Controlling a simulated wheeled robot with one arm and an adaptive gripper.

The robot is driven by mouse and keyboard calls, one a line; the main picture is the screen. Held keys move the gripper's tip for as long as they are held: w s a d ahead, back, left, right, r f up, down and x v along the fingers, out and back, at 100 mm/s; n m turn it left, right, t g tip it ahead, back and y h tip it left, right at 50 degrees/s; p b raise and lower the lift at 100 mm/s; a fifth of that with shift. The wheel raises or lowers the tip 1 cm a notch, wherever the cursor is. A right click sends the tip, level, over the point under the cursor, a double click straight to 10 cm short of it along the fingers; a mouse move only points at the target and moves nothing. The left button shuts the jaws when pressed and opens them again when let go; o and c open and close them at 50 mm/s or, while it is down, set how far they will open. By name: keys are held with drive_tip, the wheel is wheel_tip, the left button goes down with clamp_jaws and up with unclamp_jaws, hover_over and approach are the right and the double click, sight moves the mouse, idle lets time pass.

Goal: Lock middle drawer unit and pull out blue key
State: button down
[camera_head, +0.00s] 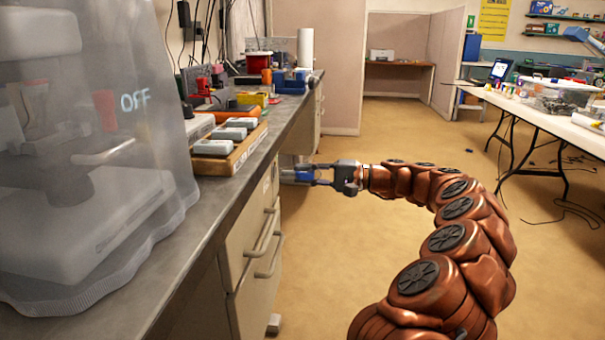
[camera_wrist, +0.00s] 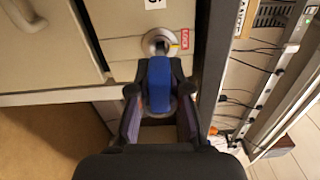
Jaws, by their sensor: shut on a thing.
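My gripper (camera_wrist: 160,90) is shut on the blue key (camera_wrist: 158,72), with a finger on each side of its blue head. The key lines up with a round silver lock (camera_wrist: 158,40) on a pale drawer unit (camera_wrist: 122,50) in the wrist view. The key's shaft is hidden, so I cannot tell how deep it sits in the lock. A small red-marked label (camera_wrist: 185,38) is right of the lock. In the head view my gripper (camera_head: 318,173) reaches left to the blue key (camera_head: 303,176), beside the workbench drawers.
A nearer drawer unit (camera_head: 252,240) with bar handles stands under the grey bench (camera_head: 215,210). A covered machine (camera_head: 90,150) and a wooden tray (camera_head: 232,150) are on top. In the wrist view, cables hang right of the lock. The floor right of the bench is open.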

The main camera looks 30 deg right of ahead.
drive_tip(key=shift+s+d, duration=0.25)
drive_tip(key=shift+d, duration=0.05)
idle(0.4)
drive_tip(key=shift+p+v, duration=0.6)
drive_tip(key=shift+v, duration=1.8)
